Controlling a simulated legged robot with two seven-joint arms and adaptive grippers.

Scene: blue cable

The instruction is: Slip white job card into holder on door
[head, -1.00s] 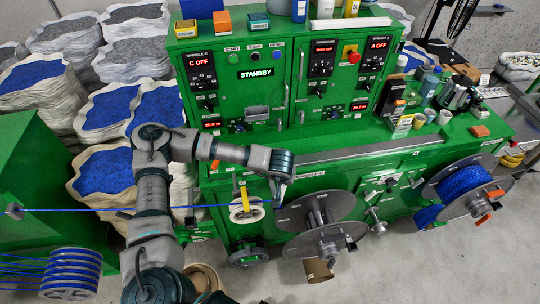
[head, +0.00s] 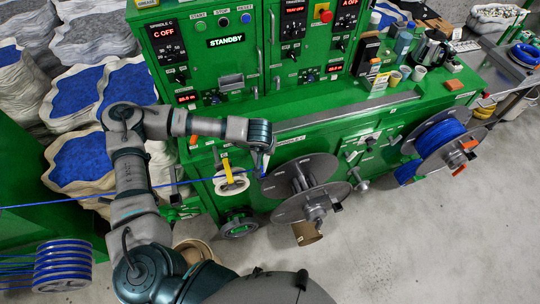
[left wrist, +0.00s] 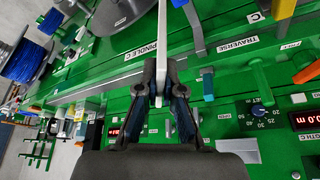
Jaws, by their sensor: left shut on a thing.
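My left gripper (head: 266,150) is in front of the green bench, left of the empty grey reel. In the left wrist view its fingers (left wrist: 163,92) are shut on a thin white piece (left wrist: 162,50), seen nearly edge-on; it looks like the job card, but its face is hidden. In the head view the card is too small to make out clearly. A grey tray-like holder (head: 231,83) is on the left cabinet door (head: 222,62), above and left of the gripper, apart from it. My right gripper is not in view.
A blue cable (head: 120,195) runs from the left past a white pulley (head: 231,181) to near the left gripper. The empty reel (head: 306,185) sticks out close by. Mugs and a kettle (head: 431,50) stand on the bench. The floor (head: 420,240) at right is clear.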

